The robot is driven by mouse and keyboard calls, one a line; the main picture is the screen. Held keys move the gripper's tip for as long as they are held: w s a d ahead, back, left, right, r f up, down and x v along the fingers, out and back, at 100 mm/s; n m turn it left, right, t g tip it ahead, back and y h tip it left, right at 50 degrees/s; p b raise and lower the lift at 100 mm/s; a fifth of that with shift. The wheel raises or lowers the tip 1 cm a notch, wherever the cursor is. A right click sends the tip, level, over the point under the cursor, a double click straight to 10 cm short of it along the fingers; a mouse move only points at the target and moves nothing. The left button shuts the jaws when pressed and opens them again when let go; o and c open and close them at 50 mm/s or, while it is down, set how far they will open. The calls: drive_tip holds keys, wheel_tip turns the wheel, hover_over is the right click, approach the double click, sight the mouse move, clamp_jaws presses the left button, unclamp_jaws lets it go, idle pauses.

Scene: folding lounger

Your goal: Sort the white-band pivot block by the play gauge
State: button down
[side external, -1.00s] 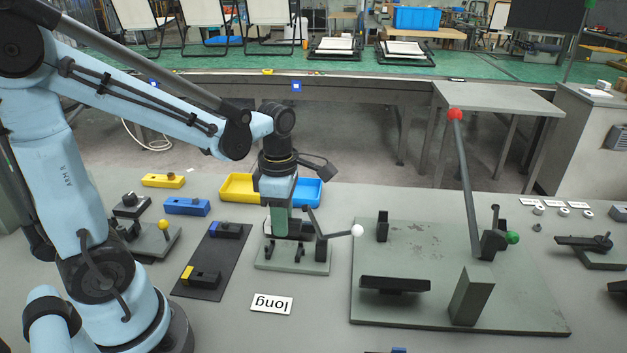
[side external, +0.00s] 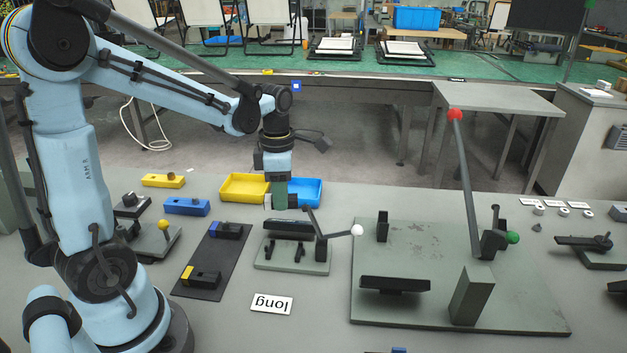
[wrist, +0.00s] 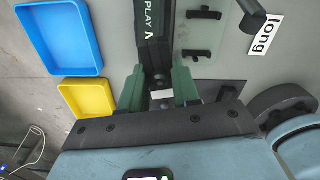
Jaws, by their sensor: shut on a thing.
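My gripper (side external: 279,200) is shut on the white-band pivot block, just above and behind the play gauge. In the wrist view the dark block with its white band (wrist: 162,95) sits between the green fingers of my gripper (wrist: 160,88); the fingers hide part of it. The play gauge (side external: 290,228) has a black bar on a grey-green base and a lever with a white ball. Its bar, marked "PLAY", also shows in the wrist view (wrist: 154,25). A yellow tray (side external: 243,187) and a blue tray (side external: 308,191) stand side by side behind my gripper.
A dark mat (side external: 213,258) left of the gauge holds a blue-marked block and a yellow-marked block. A "long" card (side external: 270,304) lies in front. A large fixture plate (side external: 430,310) with a tall red-knobbed lever stands to the right. Both trays look empty in the wrist view.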

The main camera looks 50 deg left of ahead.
drive_tip(key=w+a+n, duration=0.3)
drive_tip(key=a, duration=0.7)
drive_tip(key=n, duration=0.4)
hover_over(247, 191)
drive_tip(key=shift+f, duration=3.6)
drive_tip(key=shift+f, duration=0.55)
drive_tip(key=c, duration=0.7)
unclamp_jaws()
drive_tip(key=shift+c, duration=0.2)
drive_tip(key=shift+r, duration=0.1)
